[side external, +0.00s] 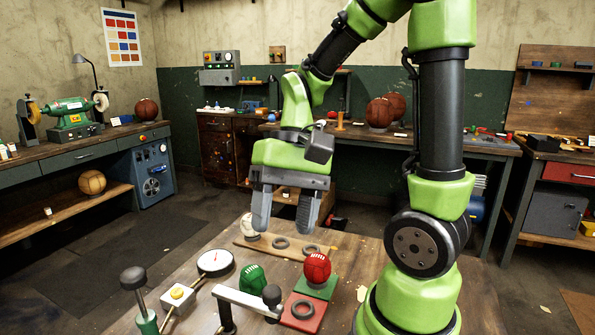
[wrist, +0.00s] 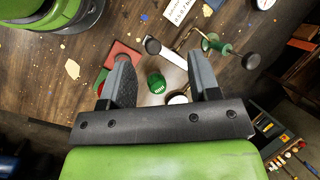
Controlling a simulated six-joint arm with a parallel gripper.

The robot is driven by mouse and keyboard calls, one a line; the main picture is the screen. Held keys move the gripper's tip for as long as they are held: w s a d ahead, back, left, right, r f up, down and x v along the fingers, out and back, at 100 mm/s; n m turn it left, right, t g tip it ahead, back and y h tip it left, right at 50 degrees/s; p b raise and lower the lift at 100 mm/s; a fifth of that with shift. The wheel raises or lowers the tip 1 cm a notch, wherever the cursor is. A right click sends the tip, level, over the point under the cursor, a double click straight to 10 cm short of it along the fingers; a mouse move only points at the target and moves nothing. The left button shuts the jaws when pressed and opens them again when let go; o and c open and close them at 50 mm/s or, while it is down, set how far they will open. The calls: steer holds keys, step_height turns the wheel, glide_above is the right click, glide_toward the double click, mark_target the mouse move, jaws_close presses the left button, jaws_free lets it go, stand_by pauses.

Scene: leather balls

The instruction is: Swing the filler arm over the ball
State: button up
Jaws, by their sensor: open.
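The filler arm (side external: 246,301) is a pale bar on a dark post, with a black knob (side external: 271,293) at its free end near the red pad (side external: 302,314). It also shows in the wrist view (wrist: 174,59). A green ball (side external: 253,279) sits just behind the bar; in the wrist view the ball (wrist: 156,83) is beside the bar, not under it. A red ball (side external: 317,268) rests on a green pad (side external: 316,288). My gripper (side external: 285,224) is open and empty above the table, fingers pointing down. In the wrist view, my gripper (wrist: 157,58) has the bar and green ball between its fingers, farther below.
A gauge (side external: 215,262), a yellow-buttoned box (side external: 177,296) and a green pump (side external: 147,322) with a black handle stand left of the filler arm. A wooden rack (side external: 283,254) with rings and a pale ball (side external: 248,228) lies behind. The red pad holds an empty dark ring.

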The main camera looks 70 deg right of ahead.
steer(key=s+a+r+n+t+h, duration=0.2)
steer(key=s+r+n+t, duration=0.1)
steer(key=r+t, duration=0.4)
steer(key=shift+a+r+n+h, duration=0.15)
steer(key=shift+a+n+h, duration=0.25)
steer(key=shift+n, duration=0.3)
